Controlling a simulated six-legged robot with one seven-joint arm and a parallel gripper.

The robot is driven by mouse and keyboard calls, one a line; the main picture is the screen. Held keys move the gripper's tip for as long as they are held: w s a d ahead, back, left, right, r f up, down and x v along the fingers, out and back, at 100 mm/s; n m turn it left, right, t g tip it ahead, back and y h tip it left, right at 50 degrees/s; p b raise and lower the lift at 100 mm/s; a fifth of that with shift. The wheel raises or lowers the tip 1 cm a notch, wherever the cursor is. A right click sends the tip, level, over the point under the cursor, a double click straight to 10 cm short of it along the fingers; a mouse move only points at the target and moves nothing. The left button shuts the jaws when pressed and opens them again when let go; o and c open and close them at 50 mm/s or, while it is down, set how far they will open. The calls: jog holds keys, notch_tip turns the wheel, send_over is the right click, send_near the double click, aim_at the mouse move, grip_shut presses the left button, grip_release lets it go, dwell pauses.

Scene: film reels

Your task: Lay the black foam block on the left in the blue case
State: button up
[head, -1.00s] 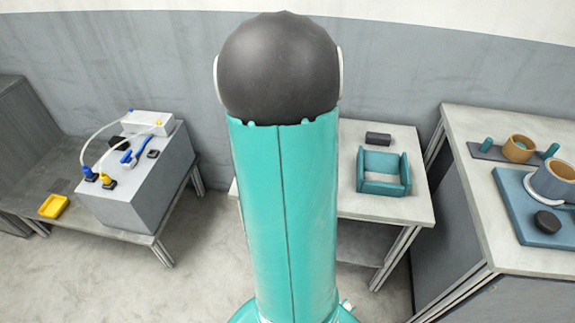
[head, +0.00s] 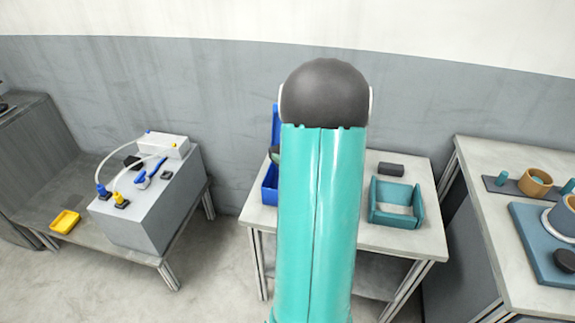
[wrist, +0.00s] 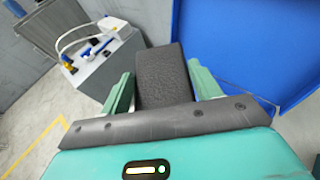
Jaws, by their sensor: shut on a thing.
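A black foam block (wrist: 162,76) sits between the two green fingers of my gripper (wrist: 161,85), which is shut on it. The blue case (wrist: 228,50) fills the upper right of the wrist view, beyond the block and the right finger. In the head view the blue case (head: 269,190) stands on the middle table, its lid upright at the back, mostly hidden behind my arm. Its inside cannot be seen.
A teal open tray (head: 417,208) stands on the right of the middle table (head: 400,240). A grey box with cables (head: 150,205) and a yellow tray (head: 65,222) are on the left bench. The right table holds a blue-grey board (head: 535,235) with round parts.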

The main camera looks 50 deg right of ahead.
jog(key=f, duration=0.1)
jog(key=w+d+f, duration=0.1)
jog(key=f, duration=0.1)
jog(key=w+d+f, duration=0.1)
jog(key=shift+w+d+f, duration=0.15)
jog(key=shift+w+d, duration=0.1)
jog(key=shift+f, duration=1.5)
jog(key=shift+w+f, duration=0.1)
jog(key=shift+f, duration=0.2)
jog(key=o, duration=1)
jog(key=v, duration=1.2)
jog(key=shift+r, duration=0.25)
